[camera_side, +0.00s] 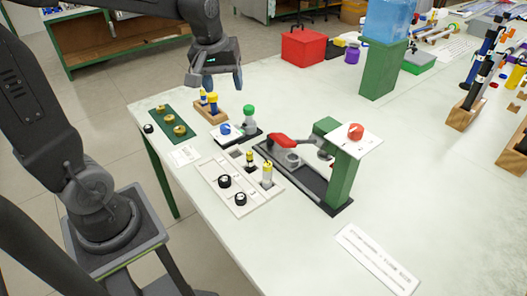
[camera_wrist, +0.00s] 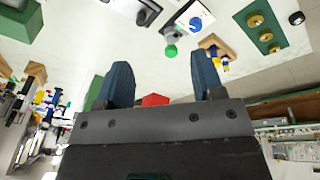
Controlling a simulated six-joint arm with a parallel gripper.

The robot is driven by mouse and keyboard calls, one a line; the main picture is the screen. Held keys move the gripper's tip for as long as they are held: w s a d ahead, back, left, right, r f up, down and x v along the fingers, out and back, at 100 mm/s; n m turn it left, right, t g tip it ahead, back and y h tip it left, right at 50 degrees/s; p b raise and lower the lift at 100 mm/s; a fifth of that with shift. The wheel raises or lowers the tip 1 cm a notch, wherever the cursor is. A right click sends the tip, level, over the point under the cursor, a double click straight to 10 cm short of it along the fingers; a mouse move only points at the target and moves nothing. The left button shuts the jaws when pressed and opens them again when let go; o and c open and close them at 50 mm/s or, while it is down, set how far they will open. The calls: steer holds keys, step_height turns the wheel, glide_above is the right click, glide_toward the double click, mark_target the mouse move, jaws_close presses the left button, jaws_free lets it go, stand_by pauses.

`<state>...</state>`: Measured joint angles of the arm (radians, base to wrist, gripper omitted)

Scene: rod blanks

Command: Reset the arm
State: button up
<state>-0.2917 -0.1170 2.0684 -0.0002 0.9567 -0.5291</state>
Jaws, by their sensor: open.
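My gripper (camera_side: 214,84) hangs in the air over the far left part of the table in the side view, fingers pointing down. In the wrist view my gripper (camera_wrist: 160,75) shows two blue fingers spread well apart with nothing held between them. A small wooden block (camera_side: 211,113) with yellow-and-blue pieces stands on the table below and near the gripper; the wrist view shows this wooden block (camera_wrist: 215,43) beyond the right finger. The gripper touches nothing that I can see.
A green plate (camera_side: 165,113) with brass knobs lies at the table's left edge. A red box (camera_side: 303,47) is at the back. The table's front right is mostly clear.

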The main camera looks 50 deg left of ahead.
steer(key=s+d+r+m+t, duration=0.1)
steer(key=s+d+m+t, duration=0.2)
steer(key=s+d+m, duration=0.6)
steer(key=s+d, duration=0.1)
steer(key=s, duration=0.3)
steer(key=shift+s+h, duration=0.25)
steer(key=shift+h, duration=0.15)
